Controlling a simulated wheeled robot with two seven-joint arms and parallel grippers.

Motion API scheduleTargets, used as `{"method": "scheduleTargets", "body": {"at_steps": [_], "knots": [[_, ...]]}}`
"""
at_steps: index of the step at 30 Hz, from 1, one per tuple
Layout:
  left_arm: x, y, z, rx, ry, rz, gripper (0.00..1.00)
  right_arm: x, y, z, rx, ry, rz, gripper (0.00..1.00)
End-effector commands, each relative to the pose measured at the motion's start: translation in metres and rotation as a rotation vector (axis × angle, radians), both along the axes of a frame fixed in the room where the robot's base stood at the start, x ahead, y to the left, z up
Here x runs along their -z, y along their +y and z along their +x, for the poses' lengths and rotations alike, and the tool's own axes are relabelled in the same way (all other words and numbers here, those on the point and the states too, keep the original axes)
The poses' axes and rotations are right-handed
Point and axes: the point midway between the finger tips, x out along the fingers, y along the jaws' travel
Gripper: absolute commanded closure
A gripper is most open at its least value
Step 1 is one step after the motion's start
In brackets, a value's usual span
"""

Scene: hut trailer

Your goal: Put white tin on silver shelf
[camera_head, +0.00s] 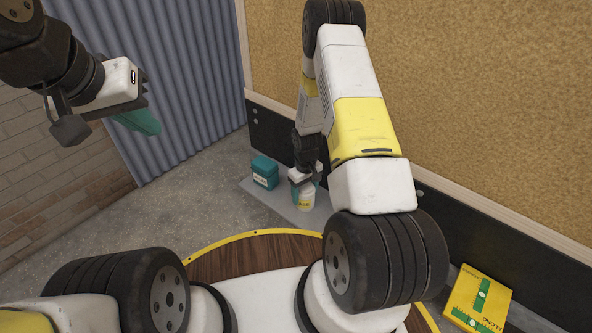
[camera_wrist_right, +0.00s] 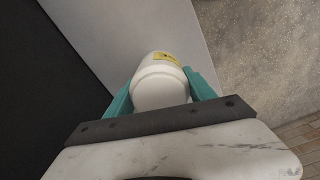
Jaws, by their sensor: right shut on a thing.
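The white tin (camera_head: 306,199) has a yellow label and stands at or just above the silver shelf (camera_head: 272,205), low by the wall. My right gripper (camera_head: 303,186) reaches down over it. In the right wrist view the white tin (camera_wrist_right: 160,84) sits between the teal fingers of my right gripper (camera_wrist_right: 160,98), which is shut on it. I cannot tell whether its base touches the grey surface of the silver shelf (camera_wrist_right: 118,38). My left gripper (camera_head: 140,120) is raised at the upper left, away from the tin. Its teal fingers show only partly, so its opening is unclear.
A teal tin (camera_head: 265,172) with a label stands on the shelf left of the white tin. A yellow box (camera_head: 478,300) with a green pattern lies at the lower right. A corrugated wall (camera_head: 165,70) and a brown board wall (camera_head: 460,100) stand behind.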

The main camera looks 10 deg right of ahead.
Motion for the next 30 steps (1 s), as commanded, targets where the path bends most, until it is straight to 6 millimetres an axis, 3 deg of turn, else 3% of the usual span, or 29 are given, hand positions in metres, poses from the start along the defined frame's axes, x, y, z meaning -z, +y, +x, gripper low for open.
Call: {"method": "scheduleTargets", "body": {"at_steps": [1,2,5,17,20,30], "knots": [[0.0,0.0,0.0,0.0,0.0,0.0,1.0,0.002,0.0,0.0,0.0,0.0,0.0,1.0],[0.0,0.0,0.0,0.0,0.0,0.0,1.0,0.002,0.0,0.0,0.0,0.0,0.0,0.35],[0.0,0.0,0.0,0.0,0.0,0.0,1.0,0.002,0.0,0.0,0.0,0.0,0.0,0.15],[0.0,0.0,0.0,0.0,0.0,0.0,1.0,-0.004,0.0,0.0,0.0,-0.001,0.0,0.15],[0.0,0.0,0.0,0.0,0.0,0.0,1.0,-0.017,0.0,0.002,0.0,-0.004,0.001,0.15],[0.0,0.0,0.0,0.0,0.0,0.0,1.0,-0.089,0.0,0.001,-0.001,-0.004,0.001,0.15]]}}
